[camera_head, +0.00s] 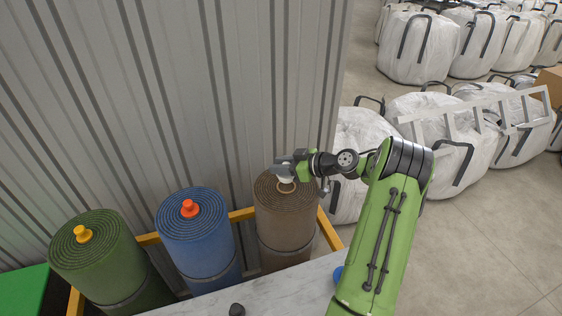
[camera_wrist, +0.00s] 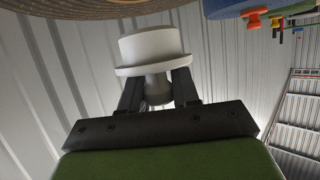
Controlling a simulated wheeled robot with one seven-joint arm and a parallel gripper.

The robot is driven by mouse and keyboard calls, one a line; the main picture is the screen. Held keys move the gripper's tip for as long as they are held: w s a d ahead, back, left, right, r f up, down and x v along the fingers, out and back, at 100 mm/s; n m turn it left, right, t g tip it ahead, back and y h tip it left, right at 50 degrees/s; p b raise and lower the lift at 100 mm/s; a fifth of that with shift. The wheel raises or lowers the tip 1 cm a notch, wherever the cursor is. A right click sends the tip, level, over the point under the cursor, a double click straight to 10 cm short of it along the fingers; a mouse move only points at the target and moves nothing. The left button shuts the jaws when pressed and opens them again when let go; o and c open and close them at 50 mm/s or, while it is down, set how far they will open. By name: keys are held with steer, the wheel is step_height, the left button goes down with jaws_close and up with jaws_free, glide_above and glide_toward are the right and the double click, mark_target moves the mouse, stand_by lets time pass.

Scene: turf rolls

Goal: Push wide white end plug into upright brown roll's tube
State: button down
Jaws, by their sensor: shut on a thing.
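The upright brown roll (camera_head: 285,222) stands at the right end of the row, its spiral top facing up. Its tube (camera_head: 286,188) shows as a pale ring at the centre of the top. My gripper (camera_head: 286,170) is shut on the wide white end plug (camera_head: 286,180), just over the tube. In the wrist view, my gripper (camera_wrist: 157,90) grips the plug's narrow neck, with the white plug's (camera_wrist: 152,45) flange and broad body beyond the fingertips. The brown roll's edge (camera_wrist: 90,8) shows at top left there, apart from the plug in the picture. The tube's opening is partly hidden.
A blue roll (camera_head: 198,245) with an orange plug (camera_head: 190,208) and a green roll (camera_head: 105,265) with a yellow plug (camera_head: 83,233) stand to the left. A corrugated wall (camera_head: 180,90) is behind. A pale worktop (camera_head: 270,290) is in front; white bulk bags (camera_head: 363,135) are right.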

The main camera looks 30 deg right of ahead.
step_height(320, 180, down, 2)
steer(key=shift+b, duration=0.3)
steer(key=shift+b, duration=1.05)
stand_by(1.2)
